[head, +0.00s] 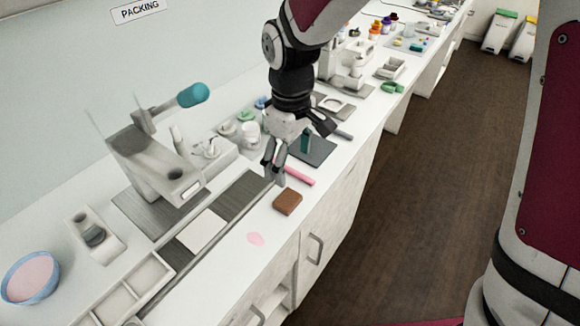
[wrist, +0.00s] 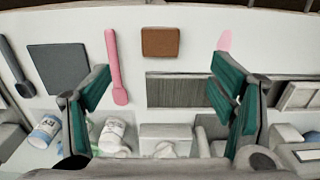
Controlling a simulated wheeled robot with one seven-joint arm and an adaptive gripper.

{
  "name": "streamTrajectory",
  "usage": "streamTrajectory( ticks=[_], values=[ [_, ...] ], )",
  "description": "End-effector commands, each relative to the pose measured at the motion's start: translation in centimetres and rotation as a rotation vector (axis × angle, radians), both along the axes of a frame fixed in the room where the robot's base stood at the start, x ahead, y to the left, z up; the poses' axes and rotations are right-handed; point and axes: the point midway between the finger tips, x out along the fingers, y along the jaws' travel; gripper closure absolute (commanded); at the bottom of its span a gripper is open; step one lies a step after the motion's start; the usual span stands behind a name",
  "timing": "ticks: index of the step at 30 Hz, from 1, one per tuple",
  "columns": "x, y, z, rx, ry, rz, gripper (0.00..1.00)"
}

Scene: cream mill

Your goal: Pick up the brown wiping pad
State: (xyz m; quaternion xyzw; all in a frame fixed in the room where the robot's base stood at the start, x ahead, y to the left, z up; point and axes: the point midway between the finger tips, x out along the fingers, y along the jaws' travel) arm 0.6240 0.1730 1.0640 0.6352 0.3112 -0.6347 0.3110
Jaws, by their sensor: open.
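The brown wiping pad (head: 287,202) is a small brown block lying on the white counter near its front edge. In the wrist view the pad (wrist: 160,42) lies at the top, between the two fingers but farther off. My gripper (head: 276,172) is open and empty above the counter, behind and slightly left of the pad in the head view. In the wrist view its teal finger pads (wrist: 160,85) are wide apart, with nothing between them. The pad is fully visible and not touched.
A pink spatula (head: 294,174) lies beside the pad. A pink spot (head: 256,239) and a dark ribbed mat (head: 240,197) are nearby. A lever press (head: 155,160) stands to the left. Dark grey mat (wrist: 60,67) shows in the wrist view. Bare counter surrounds the pad.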

Motion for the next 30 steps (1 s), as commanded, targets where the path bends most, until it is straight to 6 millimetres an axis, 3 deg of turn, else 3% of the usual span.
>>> streamTrajectory(
  ticks=[9, 20, 30],
  values=[
    [-0.1, 0.0, -5.8, -0.002, 0.005, -0.001, 0.22],
    [-0.1, 0.0, -8.6, -0.001, 0.003, -0.002, 0.22],
    [0.1, 0.3, -12.6, -0.001, 0.003, -0.002, 0.22]
  ],
)
